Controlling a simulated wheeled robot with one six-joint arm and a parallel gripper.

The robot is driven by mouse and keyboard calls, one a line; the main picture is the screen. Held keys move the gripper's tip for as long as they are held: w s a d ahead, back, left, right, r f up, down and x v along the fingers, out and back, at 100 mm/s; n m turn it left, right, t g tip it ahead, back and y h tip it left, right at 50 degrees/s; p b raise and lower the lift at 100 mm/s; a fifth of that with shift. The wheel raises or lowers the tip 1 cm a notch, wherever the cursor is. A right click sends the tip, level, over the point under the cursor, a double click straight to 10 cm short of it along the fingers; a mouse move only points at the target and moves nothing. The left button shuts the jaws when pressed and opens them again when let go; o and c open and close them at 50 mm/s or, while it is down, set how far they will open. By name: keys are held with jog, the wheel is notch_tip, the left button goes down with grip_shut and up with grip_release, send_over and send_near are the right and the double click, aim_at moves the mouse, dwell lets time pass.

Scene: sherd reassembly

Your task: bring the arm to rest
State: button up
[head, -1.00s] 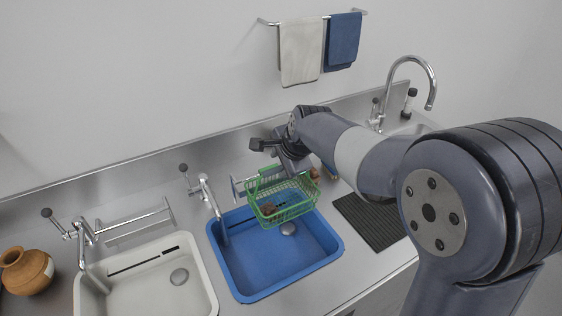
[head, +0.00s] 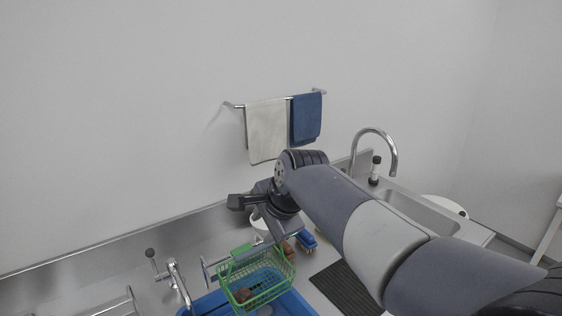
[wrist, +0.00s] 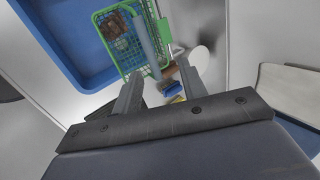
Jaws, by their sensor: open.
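My gripper (wrist: 160,82) is open, with its two fingers apart and nothing between them in the wrist view. In the head view my arm reaches in from the right and its end hangs above and behind the green wire basket (head: 262,283). The basket is over the blue sink basin (head: 296,306) and holds a brown sherd (head: 243,295); brown pieces also show in it in the wrist view (wrist: 114,24).
A brown piece (head: 289,250) and a blue brush (head: 307,240) lie right of the basket, near a white bowl (head: 258,224). A black ribbed mat (head: 345,287) is farther right. Faucets (head: 177,282) (head: 378,135) stand up from the counter. Towels (head: 266,130) hang on the wall rail.

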aim_at(257, 249)
jog(key=shift+f, duration=0.15)
jog(key=shift+x, duration=3.4)
jog(key=shift+a+p, duration=0.1)
jog(key=shift+p, duration=0.2)
